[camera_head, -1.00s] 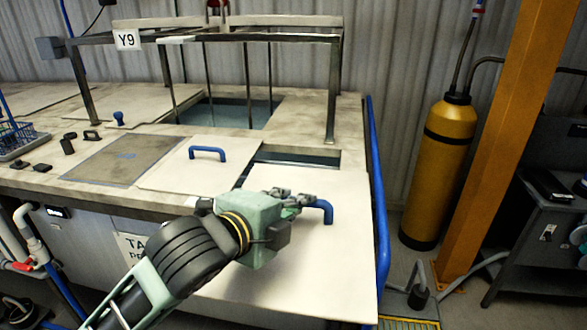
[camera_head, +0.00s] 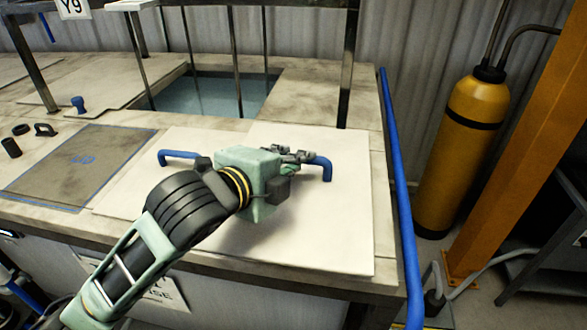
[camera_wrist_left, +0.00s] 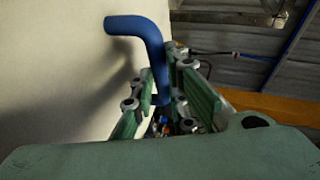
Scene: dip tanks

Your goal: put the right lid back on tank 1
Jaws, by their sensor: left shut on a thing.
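The right lid (camera_head: 335,225) is a flat white panel at the right end of the tank top, with a blue bar handle (camera_head: 325,170). My left gripper (camera_head: 298,156) is shut on this handle; the wrist view shows the blue handle (camera_wrist_left: 150,45) between the green fingers (camera_wrist_left: 163,98). The lid looks flat and spans the place of the tank opening, with no water showing around it. I cannot tell whether it rests fully on the top. The left lid (camera_head: 132,190), with its own blue handle (camera_head: 178,155), lies beside it; my arm hides much of their shared edge. My right gripper is out of view.
An open tank (camera_head: 215,95) with water lies behind, under a metal frame (camera_head: 347,75). A blue rail (camera_head: 400,190) runs along the right edge. A yellow cylinder (camera_head: 460,150) and an orange post (camera_head: 530,150) stand to the right. A grey panel (camera_head: 80,165) lies left.

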